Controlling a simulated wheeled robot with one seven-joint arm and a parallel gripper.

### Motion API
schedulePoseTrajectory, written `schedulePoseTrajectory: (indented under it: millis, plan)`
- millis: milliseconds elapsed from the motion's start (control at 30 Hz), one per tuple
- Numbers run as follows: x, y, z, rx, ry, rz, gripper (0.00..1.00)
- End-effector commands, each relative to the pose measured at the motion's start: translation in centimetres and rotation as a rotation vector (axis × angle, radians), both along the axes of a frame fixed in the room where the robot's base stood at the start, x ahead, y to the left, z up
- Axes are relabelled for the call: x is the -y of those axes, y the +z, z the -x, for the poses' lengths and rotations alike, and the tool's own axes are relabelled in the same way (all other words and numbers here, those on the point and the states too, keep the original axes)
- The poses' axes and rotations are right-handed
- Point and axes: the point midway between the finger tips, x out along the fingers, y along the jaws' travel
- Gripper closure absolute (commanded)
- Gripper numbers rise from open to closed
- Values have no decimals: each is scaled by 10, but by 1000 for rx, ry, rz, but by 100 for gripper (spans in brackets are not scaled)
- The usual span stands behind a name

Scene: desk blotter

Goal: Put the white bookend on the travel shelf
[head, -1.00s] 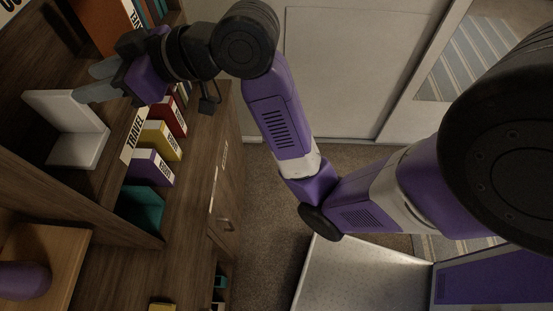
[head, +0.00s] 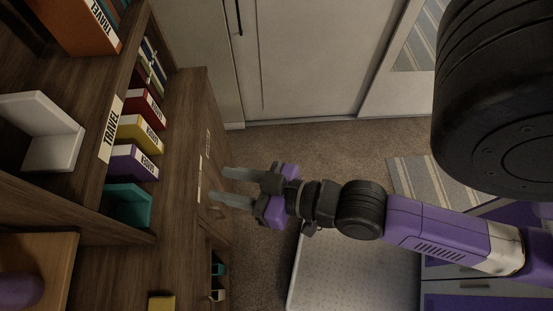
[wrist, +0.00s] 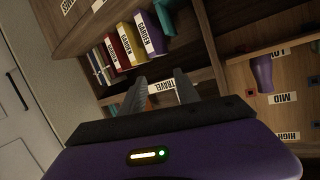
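The white bookend (head: 55,145) stands in the shelf compartment at the left of the head view, one plate flat on the board and the other upright. The front edge of that travel shelf (head: 91,178) bears a TRAVEL label (head: 110,129), which also shows in the wrist view (wrist: 167,86). My gripper (head: 218,185) is open and empty, out in front of the bookcase and well apart from the bookend. In the wrist view its fingers (wrist: 156,84) are spread towards the shelves. I cannot make out the bookend there.
Red (head: 146,108), yellow (head: 139,133) and purple (head: 133,163) books and a teal bookend (head: 129,203) occupy the neighbouring shelf. An orange travel book (head: 75,25) is at the upper left.

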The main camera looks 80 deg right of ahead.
Motion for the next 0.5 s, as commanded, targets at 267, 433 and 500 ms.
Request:
schedulePoseTrajectory:
  millis: [267, 433, 500]
  plan:
    - [-3, 7, 83, -2, 71, 116, 62]
    - [-4, 13, 100, 8, 98, 142, 62]
    - [-4, 14, 101, 9, 100, 144, 62]
